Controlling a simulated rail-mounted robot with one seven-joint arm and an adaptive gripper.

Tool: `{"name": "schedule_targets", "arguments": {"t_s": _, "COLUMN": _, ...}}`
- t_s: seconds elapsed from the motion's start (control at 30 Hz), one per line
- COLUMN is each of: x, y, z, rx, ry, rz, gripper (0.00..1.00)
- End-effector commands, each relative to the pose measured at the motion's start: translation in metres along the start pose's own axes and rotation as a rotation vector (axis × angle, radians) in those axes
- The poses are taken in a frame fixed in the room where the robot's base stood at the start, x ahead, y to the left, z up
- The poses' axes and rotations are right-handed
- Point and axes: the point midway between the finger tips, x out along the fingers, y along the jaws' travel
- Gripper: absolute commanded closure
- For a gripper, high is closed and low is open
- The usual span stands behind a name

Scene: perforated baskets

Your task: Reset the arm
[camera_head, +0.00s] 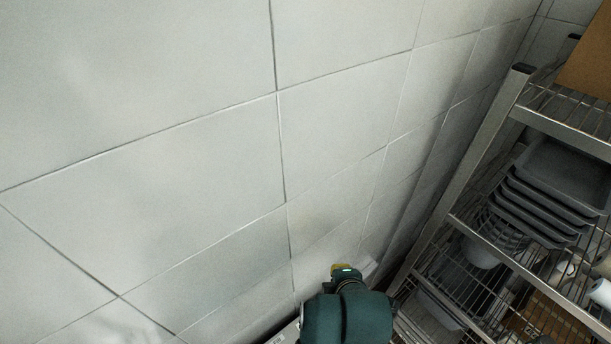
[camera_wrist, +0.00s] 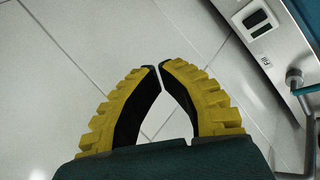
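My gripper (camera_wrist: 158,67) shows in the wrist view with its two yellow, ridged fingers and black inner pads. The fingertips almost meet, and nothing is held between them. White floor tiles show through the gap between the fingers. In the head view my dark teal arm (camera_head: 345,315) is at the bottom, with a small yellow part and a green light at its far end. I cannot tell in that view how the fingers stand.
A metal wire rack (camera_head: 478,165) stands at the right of the head view, holding stacked grey trays (camera_head: 548,195) and other items. Large pale tiles fill the left. In the wrist view, a metal panel (camera_wrist: 262,25) with a dark switch is at the upper right.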

Motion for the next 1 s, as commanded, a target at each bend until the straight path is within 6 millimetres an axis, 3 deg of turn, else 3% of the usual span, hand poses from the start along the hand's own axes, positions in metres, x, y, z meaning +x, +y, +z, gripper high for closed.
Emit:
{"name": "schedule_targets", "arguments": {"t_s": 0.03, "x": -0.028, "y": 0.034, "z": -0.006, "rx": 0.062, "ry": -0.003, "rz": 0.120, "gripper": 1.00}}
{"name": "schedule_targets", "arguments": {"t_s": 0.1, "x": -0.071, "y": 0.075, "z": -0.012, "rx": 0.180, "ry": 0.010, "rz": 0.291, "gripper": 1.00}}
{"name": "schedule_targets", "arguments": {"t_s": 0.2, "x": -0.140, "y": 0.123, "z": -0.020, "rx": 0.373, "ry": 0.078, "rz": 0.529, "gripper": 1.00}}
{"name": "schedule_targets", "arguments": {"t_s": 0.33, "x": -0.243, "y": 0.162, "z": -0.027, "rx": 0.656, "ry": 0.263, "rz": 0.824, "gripper": 1.00}}
{"name": "schedule_targets", "arguments": {"t_s": 0.4, "x": -0.301, "y": 0.171, "z": -0.028, "rx": 0.819, "ry": 0.414, "rz": 0.964, "gripper": 1.00}}
{"name": "schedule_targets", "arguments": {"t_s": 0.5, "x": -0.367, "y": 0.173, "z": -0.027, "rx": 1.049, "ry": 0.674, "rz": 1.091, "gripper": 1.00}}
{"name": "schedule_targets", "arguments": {"t_s": 0.57, "x": -0.382, "y": 0.174, "z": -0.026, "rx": 1.157, "ry": 0.792, "rz": 1.102, "gripper": 1.00}}
{"name": "schedule_targets", "arguments": {"t_s": 0.7, "x": -0.387, "y": 0.177, "z": -0.026, "rx": 1.304, "ry": 0.931, "rz": 1.067, "gripper": 1.00}}
{"name": "schedule_targets", "arguments": {"t_s": 1.0, "x": -0.386, "y": 0.177, "z": -0.026, "rx": 1.327, "ry": 0.945, "rz": 1.054, "gripper": 1.00}}
